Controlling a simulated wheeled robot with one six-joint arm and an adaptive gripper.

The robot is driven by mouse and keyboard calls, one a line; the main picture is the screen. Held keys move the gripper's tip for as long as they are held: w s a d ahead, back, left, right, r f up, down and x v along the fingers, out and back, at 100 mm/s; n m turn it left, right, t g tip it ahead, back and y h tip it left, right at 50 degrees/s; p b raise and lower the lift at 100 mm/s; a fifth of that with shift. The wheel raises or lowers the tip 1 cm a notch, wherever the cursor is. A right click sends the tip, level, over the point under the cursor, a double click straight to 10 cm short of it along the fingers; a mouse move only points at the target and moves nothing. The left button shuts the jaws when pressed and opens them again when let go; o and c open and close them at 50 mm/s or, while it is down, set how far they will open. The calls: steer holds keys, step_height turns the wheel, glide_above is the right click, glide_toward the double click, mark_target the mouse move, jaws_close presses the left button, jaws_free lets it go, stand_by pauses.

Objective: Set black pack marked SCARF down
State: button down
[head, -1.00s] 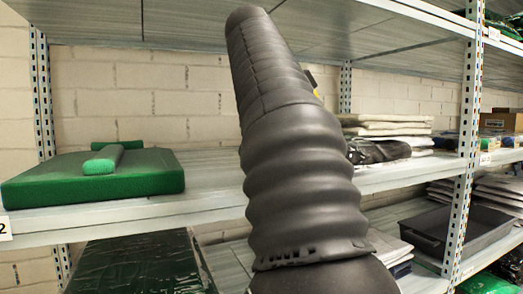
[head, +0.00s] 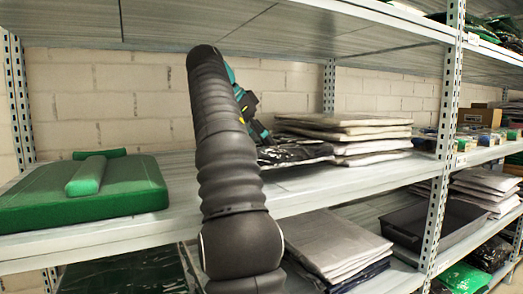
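A glossy black pack (head: 292,153) lies at the left front of a stack of grey and beige packs on the middle shelf (head: 330,183). No lettering on it is legible at this size. My gripper (head: 262,134), teal and dark with a yellow spot, points down at the pack's upper left edge. My dark ribbed arm hides part of the gripper and may hide the pack's left end. Whether the fingers grip the pack or only stand beside it cannot be seen.
A stack of grey and beige packs (head: 370,136) stands right of the black pack. Green packs (head: 100,192) lie at the left of the same shelf. A dark grey bin (head: 432,232) and grey packs (head: 330,243) sit below. An upright post (head: 440,150) stands at right.

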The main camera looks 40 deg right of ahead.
steer(key=shift+s+f, duration=0.1)
steer(key=shift+f, duration=0.7)
steer(key=shift+f+b, duration=0.5)
steer(key=shift+f, duration=0.35)
steer(key=shift+f, duration=0.2)
steer(key=c, duration=0.5)
jaws_free()
steer(key=shift+c, duration=0.2)
steer(key=shift+a+r, duration=0.2)
steer(key=shift+r, duration=0.4)
steer(key=w+a, duration=0.1)
steer(key=a, duration=0.3)
steer(key=w+a, duration=0.1)
steer(key=a, duration=0.3)
steer(key=w+a+p, duration=0.1)
steer(key=a, duration=0.3)
